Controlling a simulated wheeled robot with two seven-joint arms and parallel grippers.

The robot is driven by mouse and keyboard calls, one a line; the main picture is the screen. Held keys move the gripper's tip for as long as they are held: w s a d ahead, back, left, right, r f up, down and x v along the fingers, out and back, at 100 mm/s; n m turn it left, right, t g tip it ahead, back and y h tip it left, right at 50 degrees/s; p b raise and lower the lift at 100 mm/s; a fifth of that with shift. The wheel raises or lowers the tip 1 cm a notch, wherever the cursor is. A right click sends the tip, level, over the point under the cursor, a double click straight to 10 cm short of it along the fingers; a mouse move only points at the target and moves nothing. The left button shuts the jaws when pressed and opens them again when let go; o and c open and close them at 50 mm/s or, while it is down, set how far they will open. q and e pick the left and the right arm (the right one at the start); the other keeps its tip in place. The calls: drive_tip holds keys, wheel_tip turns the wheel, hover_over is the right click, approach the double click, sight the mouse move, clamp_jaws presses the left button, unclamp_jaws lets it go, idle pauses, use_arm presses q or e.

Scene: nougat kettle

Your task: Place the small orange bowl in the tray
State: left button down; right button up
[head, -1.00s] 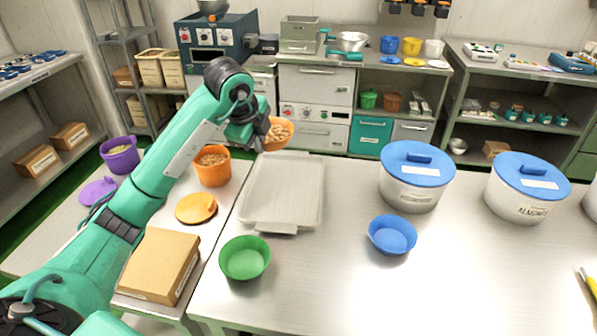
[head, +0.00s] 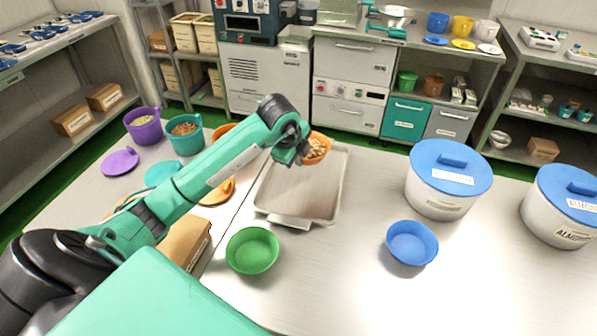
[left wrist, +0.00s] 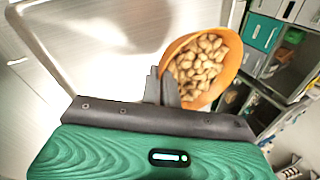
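The small orange bowl (head: 317,148), filled with nuts, is held by my left gripper (head: 302,152). In the head view it appears over the far part of the grey tray (head: 275,212); its height above the tray is hard to tell. In the left wrist view the bowl (left wrist: 232,62) is tilted in the picture, with the gripper fingers (left wrist: 168,88) at its near wall. The fingers look shut on that wall. The tray's rim (left wrist: 38,45) shows at the left of the wrist view. My right gripper is not in view.
A green bowl (head: 252,250) stands just in front of the tray, and a blue bowl (head: 412,243) to the right. Two white tubs with blue lids (head: 449,165) stand farther right.

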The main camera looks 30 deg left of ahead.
sight(301, 180)
use_arm(q)
drive_tip(key=shift+f, duration=1.35)
wheel_tip(301, 180, down, 3)
drive_tip(key=shift+f+p, duration=0.15)
drive_tip(key=shift+p, duration=0.25)
drive_tip(key=shift+f, duration=0.15)
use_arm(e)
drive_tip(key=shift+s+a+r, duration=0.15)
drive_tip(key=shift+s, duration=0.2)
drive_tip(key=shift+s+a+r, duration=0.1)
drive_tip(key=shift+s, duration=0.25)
use_arm(q)
drive_tip(key=c, duration=2)
unclamp_jaws()
drive_tip(key=shift+o, duration=0.2)
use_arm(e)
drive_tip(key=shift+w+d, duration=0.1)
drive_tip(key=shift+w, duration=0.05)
